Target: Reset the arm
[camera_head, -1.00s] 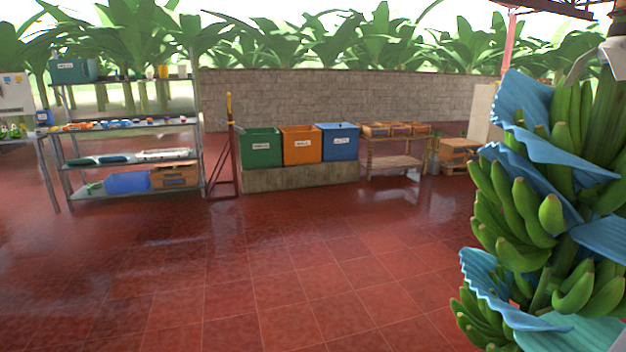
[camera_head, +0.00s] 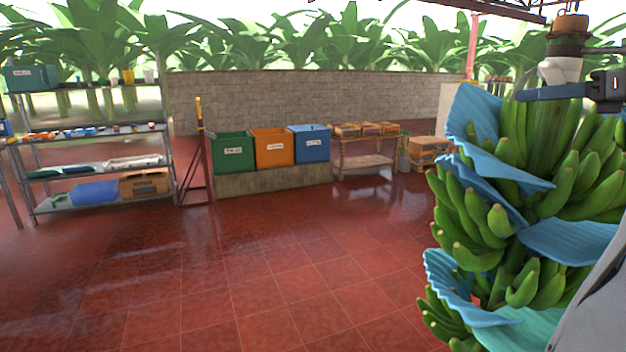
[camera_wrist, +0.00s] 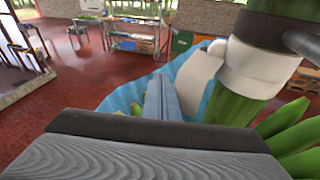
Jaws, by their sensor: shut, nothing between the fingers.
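My gripper (camera_head: 522,95) is at the upper right of the head view, at the top of a hanging green banana bunch (camera_head: 472,212). Its grey fingers are together, with nothing between them, and point left across the front of the stalk. In the wrist view my gripper (camera_wrist: 158,84) reaches forward, beside the white collar (camera_wrist: 262,70) on the stalk. The collar also shows in the head view (camera_head: 560,70). Blue sheets (camera_head: 570,242) are tucked between the layers of the bunch. I cannot tell whether the fingers touch the stalk or sheet.
Green (camera_head: 232,152), orange (camera_head: 273,148) and blue (camera_head: 311,145) bins stand on a low block wall. A metal shelf (camera_head: 100,203) is at left, a wooden table (camera_head: 362,162) right of the bins. The red tiled floor (camera_head: 230,270) is clear in the middle.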

